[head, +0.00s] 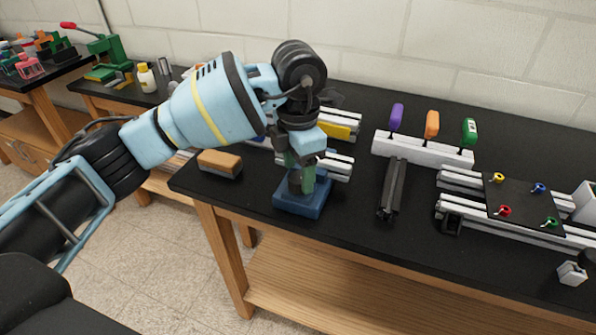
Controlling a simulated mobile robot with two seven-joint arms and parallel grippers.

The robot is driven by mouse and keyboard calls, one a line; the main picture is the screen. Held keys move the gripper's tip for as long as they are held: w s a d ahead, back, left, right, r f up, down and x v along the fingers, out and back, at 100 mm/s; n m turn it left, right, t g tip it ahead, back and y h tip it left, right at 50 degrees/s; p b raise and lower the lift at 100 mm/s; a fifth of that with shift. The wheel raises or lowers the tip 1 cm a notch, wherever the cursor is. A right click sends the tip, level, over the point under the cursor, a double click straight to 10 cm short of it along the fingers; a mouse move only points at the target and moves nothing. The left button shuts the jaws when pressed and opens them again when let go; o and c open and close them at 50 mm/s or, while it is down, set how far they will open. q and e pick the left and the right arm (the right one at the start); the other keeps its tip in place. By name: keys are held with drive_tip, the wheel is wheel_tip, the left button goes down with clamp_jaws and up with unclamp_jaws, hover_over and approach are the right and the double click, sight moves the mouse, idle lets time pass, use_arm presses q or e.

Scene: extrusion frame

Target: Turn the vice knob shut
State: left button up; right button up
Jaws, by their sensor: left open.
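The vice (300,203) has a blue base and stands near the front edge of the black bench, left of centre. Dark and green parts rise from the base. My left gripper (302,172) points down right over the vice, and its open fingers overlap the upper parts. The knob cannot be made out behind the gripper and wrist. I cannot tell whether the fingers touch the vice. My right gripper does not show.
A brown-topped block (220,163) lies left of the vice. A dark bar (392,188) lies to its right. Behind stands a white rack (422,149) with colored-handled tools. A black plate (524,204) with colored knobs sits on rails at right. Bare bench lies between.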

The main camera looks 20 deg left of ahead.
use_arm(q)
drive_tip(key=shift+f, duration=0.75)
drive_tip(key=c, duration=1)
drive_tip(key=shift+m, duration=1.1)
drive_tip(key=o, duration=1)
drive_tip(key=shift+w+r, duration=0.1)
drive_tip(key=shift+r, duration=0.05)
